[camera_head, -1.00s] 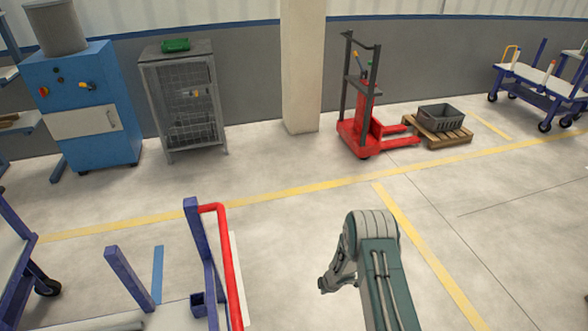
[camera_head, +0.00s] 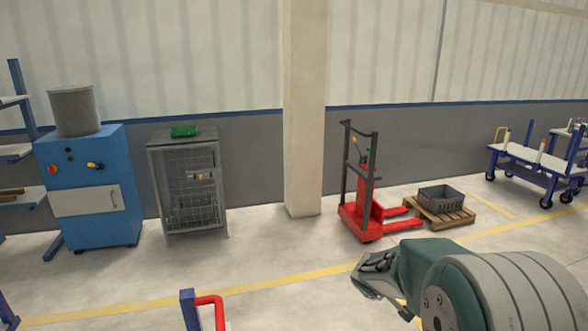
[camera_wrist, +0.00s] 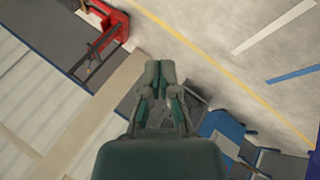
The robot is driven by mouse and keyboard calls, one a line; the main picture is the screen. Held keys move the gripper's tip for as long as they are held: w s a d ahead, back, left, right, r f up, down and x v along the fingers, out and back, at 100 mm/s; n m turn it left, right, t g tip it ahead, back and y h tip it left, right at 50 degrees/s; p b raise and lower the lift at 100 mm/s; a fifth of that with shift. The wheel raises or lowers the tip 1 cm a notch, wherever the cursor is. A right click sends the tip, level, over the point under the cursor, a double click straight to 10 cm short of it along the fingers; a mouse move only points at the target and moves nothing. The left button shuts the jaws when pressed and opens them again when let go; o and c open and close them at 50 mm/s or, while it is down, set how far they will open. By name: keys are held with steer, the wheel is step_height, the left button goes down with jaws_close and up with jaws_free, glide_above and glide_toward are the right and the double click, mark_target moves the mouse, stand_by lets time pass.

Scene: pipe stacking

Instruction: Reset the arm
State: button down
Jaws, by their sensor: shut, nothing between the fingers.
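My arm is folded at the lower right of the head view, with its large green and grey joint close to the camera. My gripper (camera_head: 366,276) shows in part beside that joint, over the floor. In the wrist view my gripper (camera_wrist: 160,68) points up the picture. Its two fingers are together and empty. Nothing touches it, and it hangs clear of the floor and objects.
A blue cabinet (camera_head: 92,190) and a wire cage (camera_head: 190,190) stand along the wall at left. A pillar (camera_head: 303,110), red stacker (camera_head: 362,215), grey crate (camera_head: 440,198) on a pallet (camera_head: 447,218) and cart (camera_head: 530,160) stand rightward. A blue-and-red frame (camera_head: 190,310) is at bottom.

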steer(key=s+r+m, duration=0.3)
steer(key=s+r, duration=0.4)
steer(key=r, duration=0.1)
steer(key=s+a+r+m+y, duration=0.1)
steer(key=s+a+r+m, duration=0.1)
steer(key=s, duration=1)
steer(key=s+a+r+m+g+y, duration=0.1)
steer(key=s+a+r+m+y, duration=0.1)
steer(key=s, duration=1)
steer(key=shift+s+a+r+m, duration=0.4)
steer(key=shift+r+m, duration=0.2)
steer(key=shift+r, duration=0.1)
